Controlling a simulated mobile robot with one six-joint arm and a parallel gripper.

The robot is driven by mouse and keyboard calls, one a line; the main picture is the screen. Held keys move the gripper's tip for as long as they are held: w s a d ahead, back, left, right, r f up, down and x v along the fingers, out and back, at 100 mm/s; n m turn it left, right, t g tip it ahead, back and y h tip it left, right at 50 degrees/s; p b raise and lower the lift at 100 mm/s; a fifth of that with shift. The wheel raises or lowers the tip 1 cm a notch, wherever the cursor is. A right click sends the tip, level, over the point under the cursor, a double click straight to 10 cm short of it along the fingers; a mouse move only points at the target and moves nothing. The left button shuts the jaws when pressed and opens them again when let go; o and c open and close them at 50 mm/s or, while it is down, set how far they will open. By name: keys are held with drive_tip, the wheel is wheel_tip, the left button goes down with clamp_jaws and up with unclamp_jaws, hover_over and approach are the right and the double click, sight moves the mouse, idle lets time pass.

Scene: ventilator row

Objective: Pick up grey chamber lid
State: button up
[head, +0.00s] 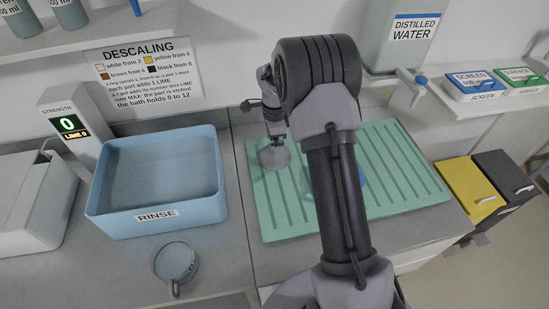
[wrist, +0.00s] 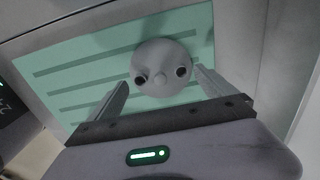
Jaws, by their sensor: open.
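The grey chamber lid (wrist: 161,62) is a round grey disc with a central knob and two dark holes. It lies on the green ribbed drain mat. In the head view the lid (head: 273,158) shows near the mat's left back corner, just below my wrist. My gripper (wrist: 163,88) is open, with one finger to the left and one to the right of the lid's near part in the wrist view. No contact between fingers and lid can be made out.
The green mat (head: 407,190) lies right of the blue RINSE tub (head: 155,190). A grey cup (head: 176,262) stands in front of the tub. A blue item (head: 362,177) is mostly hidden behind my arm. A distilled water tank (head: 405,35) with a tap stands at the back.

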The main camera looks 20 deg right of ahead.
wheel_tip(320, 180, down, 2)
drive_tip(key=shift+f, duration=0.1)
drive_tip(key=c, duration=1.5)
drive_tip(key=shift+r, duration=0.2)
